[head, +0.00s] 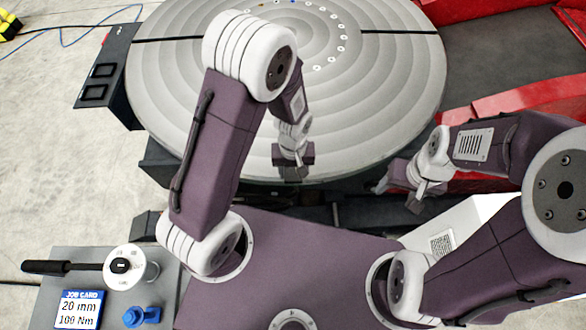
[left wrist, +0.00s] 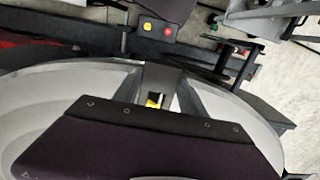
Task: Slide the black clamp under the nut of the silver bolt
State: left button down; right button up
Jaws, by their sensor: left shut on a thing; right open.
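My left gripper (head: 293,173) reaches down at the near edge of the round grey turntable (head: 215,135). It is shut on a dark piece that looks like the black clamp; its outline is mostly hidden by the gripper. In the left wrist view, the dark gripper body covers the lower middle, and a dark strip with small yellow and white patches shows just above it. I cannot make out the silver bolt or its nut in either view. My right gripper (head: 401,197) is open and apart from the turntable, to the right of its near edge.
A tool with a black handle and white dial (head: 124,266), a blue part (head: 142,316) and a job card (head: 78,309) reading 20 mm, 100 Nm lie on a grey surface at lower left. Red structure (head: 490,100) stands right of the turntable. The turntable's upper face is largely clear.

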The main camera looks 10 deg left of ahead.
pick_arm(q)
jog(key=shift+s+r, duration=0.15)
jog(key=shift+s, duration=0.45)
jog(key=w+f, duration=0.1)
jog(key=w+f+b, duration=0.1)
jog(key=w, duration=0.1)
jog(key=shift+a+f, duration=0.2)
jog(key=shift+a, duration=0.1)
jog(key=shift+w+a+f+b, duration=0.2)
jog(key=shift+w+f+b, duration=0.1)
jog(key=shift+w+b, duration=0.15)
pick_arm(e)
jog(key=shift+s+f, duration=0.5)
jog(key=shift+f, duration=0.25)
pick_arm(q)
jog(key=shift+w, duration=0.1)
pick_arm(e)
jog(key=shift+w, duration=0.15)
pick_arm(q)
jog(key=shift+w+a, duration=0.2)
jog(key=shift+w, duration=0.5)
pick_arm(e)
jog(key=shift+r, duration=0.1)
pick_arm(q)
jog(key=shift+w, duration=0.15)
jog(key=shift+w+a+p, duration=0.2)
jog(key=shift+w+p, duration=0.1)
jog(key=shift+w, duration=0.25)
pick_arm(e)
jog(key=shift+r, duration=0.1)
